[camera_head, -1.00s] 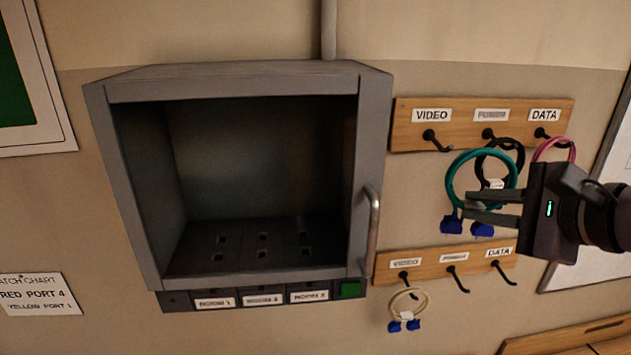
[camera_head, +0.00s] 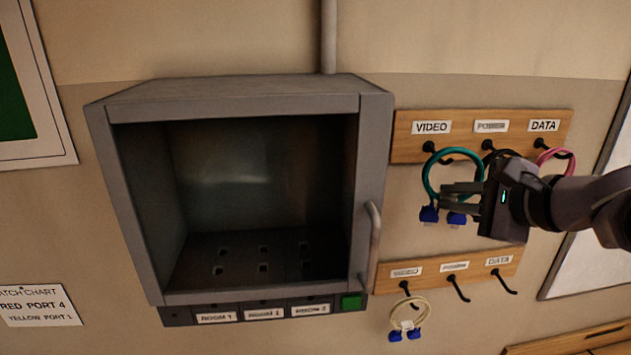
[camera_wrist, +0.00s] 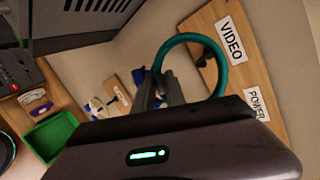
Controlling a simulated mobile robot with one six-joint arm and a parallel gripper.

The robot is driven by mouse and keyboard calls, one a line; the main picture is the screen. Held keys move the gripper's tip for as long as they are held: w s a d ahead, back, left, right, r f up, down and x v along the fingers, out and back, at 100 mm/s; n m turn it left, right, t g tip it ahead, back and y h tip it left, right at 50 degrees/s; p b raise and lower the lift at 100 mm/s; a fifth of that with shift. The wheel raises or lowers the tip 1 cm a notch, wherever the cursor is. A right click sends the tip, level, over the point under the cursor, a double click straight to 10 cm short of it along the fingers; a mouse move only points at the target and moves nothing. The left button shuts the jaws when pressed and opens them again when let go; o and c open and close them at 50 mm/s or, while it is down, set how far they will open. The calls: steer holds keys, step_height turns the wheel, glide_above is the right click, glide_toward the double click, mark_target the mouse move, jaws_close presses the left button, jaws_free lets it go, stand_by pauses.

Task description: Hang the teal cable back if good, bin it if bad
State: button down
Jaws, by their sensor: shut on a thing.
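The teal cable (camera_head: 427,173) is a loop with blue connectors (camera_head: 429,214) hanging below it. My gripper (camera_head: 447,194) is shut on the lower part of the loop, in front of the upper rack (camera_head: 405,150). The loop's top is beside the hook under the VIDEO label (camera_head: 432,128); I cannot tell whether it is around that hook. In the wrist view the teal loop (camera_wrist: 222,60) rises from the gripper fingers (camera_wrist: 160,78) towards the VIDEO label (camera_wrist: 231,38). A green bin (camera_wrist: 50,133) shows at the lower left of the wrist view.
An open grey cabinet (camera_head: 375,130) with a handle (camera_head: 373,245) stands left of the racks. A black cable and a pink cable (camera_head: 556,153) hang on the upper rack. A cream cable (camera_head: 407,313) hangs under VIDEO on the lower rack (camera_head: 440,268).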

steer(key=shift+w+p, duration=0.3)
steer(key=shift+w, duration=0.95)
steer(key=shift+w+f+b, duration=0.75)
steer(key=shift+f+b, duration=0.3)
steer(key=shift+b, duration=0.1)
steer(key=c, duration=1.3)
jaws_free()
steer(key=shift+s, duration=0.1)
